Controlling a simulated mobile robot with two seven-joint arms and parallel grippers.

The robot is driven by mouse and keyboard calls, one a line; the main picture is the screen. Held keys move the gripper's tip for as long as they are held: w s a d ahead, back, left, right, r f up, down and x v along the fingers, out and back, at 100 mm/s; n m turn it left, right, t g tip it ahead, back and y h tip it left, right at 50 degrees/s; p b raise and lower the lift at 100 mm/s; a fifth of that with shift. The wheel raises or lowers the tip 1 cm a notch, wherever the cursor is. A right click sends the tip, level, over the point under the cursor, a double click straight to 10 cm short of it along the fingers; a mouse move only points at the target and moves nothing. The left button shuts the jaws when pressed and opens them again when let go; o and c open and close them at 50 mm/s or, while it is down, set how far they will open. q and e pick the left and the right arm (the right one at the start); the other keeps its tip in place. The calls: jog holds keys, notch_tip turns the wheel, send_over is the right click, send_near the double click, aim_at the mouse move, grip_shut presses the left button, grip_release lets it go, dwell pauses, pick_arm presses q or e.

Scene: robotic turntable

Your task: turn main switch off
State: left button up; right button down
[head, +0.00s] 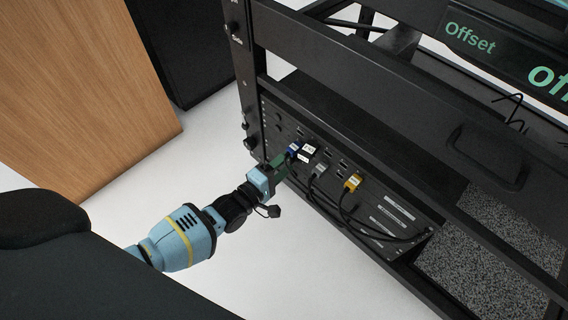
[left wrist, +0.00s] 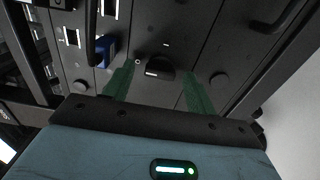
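A dark rotary switch (left wrist: 160,66) sits on the black control panel (left wrist: 200,45) in the left wrist view. It has a short white mark on its face, with a small white ring printed to its left and a small white mark above it. My left gripper (left wrist: 158,75) is open, with one green finger on each side of the switch. I cannot tell whether the fingers touch it. In the head view my left gripper (head: 278,167) is at the left part of the panel (head: 275,118), and it hides the switch. My right gripper is not in view.
Blue (head: 293,149), grey (head: 319,170) and yellow (head: 353,182) cable plugs sit in the panel right of my gripper, with black cables hanging below. A black frame (head: 330,60) surrounds the panel. A wooden cabinet (head: 80,90) stands left; the white floor (head: 190,160) between is clear.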

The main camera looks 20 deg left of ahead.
pick_arm(q)
jog(key=p+v, duration=0.2)
jog(key=v, duration=0.5)
jog(key=shift+s+a, duration=0.15)
jog(key=shift+s, duration=0.2)
dwell(0.4)
